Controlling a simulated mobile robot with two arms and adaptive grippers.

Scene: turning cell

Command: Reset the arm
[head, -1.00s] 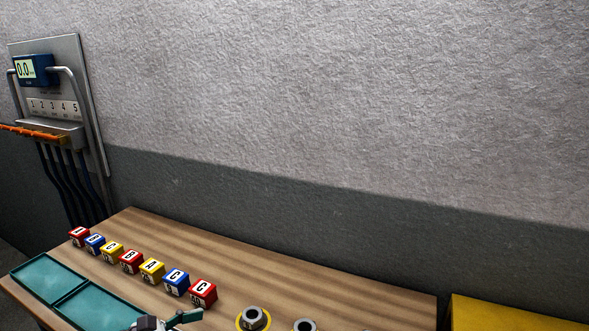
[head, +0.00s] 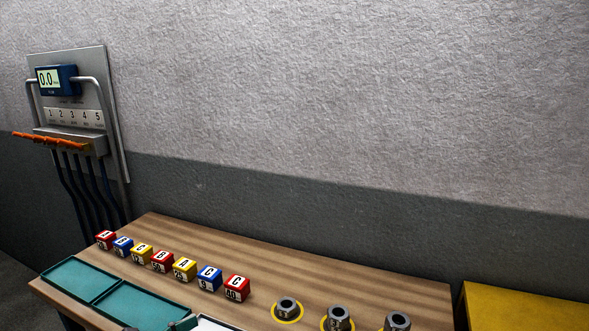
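The task line names no object, only the arm. A small grey and teal tip (head: 184,323), probably part of my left gripper, shows at the bottom edge of the head view, beside the teal trays. The rest of it is cut off by the frame, so its opening and anything in it are hidden. My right gripper is not in view.
Several lettered red, blue and yellow blocks (head: 184,270) stand in a row on the wooden table (head: 320,272). Teal trays (head: 75,277) lie at left, a white-edged item (head: 215,323) at the bottom. Metal parts (head: 287,306) stand at right near a yellow surface (head: 525,308). A wall panel (head: 115,110) reads 0.0.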

